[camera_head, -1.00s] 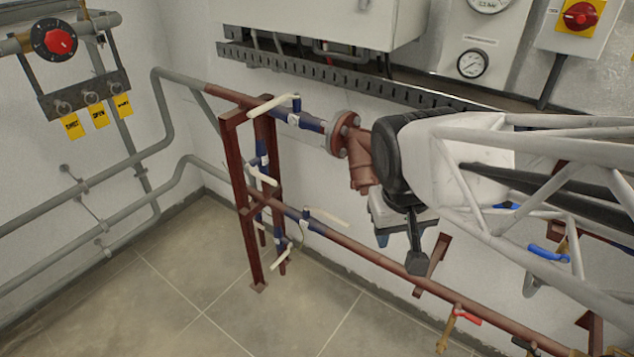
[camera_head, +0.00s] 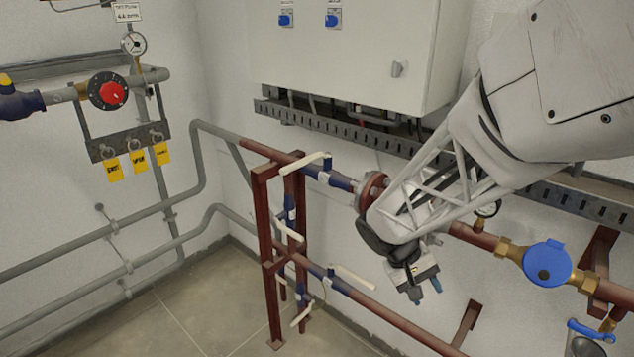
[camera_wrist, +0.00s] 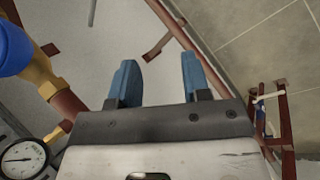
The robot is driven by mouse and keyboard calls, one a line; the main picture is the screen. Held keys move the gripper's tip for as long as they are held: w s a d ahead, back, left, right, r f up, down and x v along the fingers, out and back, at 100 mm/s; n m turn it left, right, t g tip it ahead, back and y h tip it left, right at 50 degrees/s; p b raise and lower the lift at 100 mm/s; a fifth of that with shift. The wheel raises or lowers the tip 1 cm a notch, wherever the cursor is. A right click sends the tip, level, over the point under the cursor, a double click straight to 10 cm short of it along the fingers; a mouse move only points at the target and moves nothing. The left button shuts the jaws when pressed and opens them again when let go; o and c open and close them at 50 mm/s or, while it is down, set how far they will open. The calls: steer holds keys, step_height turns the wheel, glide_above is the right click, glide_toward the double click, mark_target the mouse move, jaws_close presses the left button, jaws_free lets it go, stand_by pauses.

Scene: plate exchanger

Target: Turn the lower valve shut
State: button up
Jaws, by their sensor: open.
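Several valves with white lever handles sit on the pipes at the dark red frame (camera_head: 266,230). The lower pipe carries a blue valve body (camera_head: 333,283) with a white lever (camera_head: 354,278) slanting down to the right along the pipe. More white levers show on the upper pipe (camera_head: 305,161), on the upright pipe (camera_head: 288,230) and low on the frame (camera_head: 301,314). My gripper (camera_head: 426,290) is open and empty, to the right of the lower lever and apart from it. In the wrist view its blue fingers (camera_wrist: 160,72) are spread, with only wall and pipe behind them.
A blue round meter (camera_head: 547,262) sits on the red pipe to my gripper's right. A cabinet (camera_head: 350,50) and slotted cable tray (camera_head: 330,121) are above. Grey pipes (camera_head: 100,248) run along the left wall. The tiled floor (camera_head: 180,310) is clear.

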steer(key=w+d+f+n+h, duration=0.1)
steer(key=w+d+f+h, duration=0.1)
steer(key=w+f, duration=0.45)
steer(key=w+d+f+n+h, duration=0.1)
steer(key=w+d+f+h, duration=0.15)
steer(key=f, duration=0.65)
steer(key=n+t+h, duration=0.2)
steer(key=n+t, duration=0.4)
steer(key=t, duration=1)
glide_toward(355, 280)
steer(key=x, duration=0.3)
steer(key=shift+w+d+r, duration=0.1)
steer(key=shift+w+r, duration=0.05)
steer(key=shift+r, duration=0.05)
steer(key=shift+w+d, duration=0.1)
steer(key=shift+d, duration=0.05)
steer(key=shift+x, duration=3.8)
steer(key=shift+f, duration=0.1)
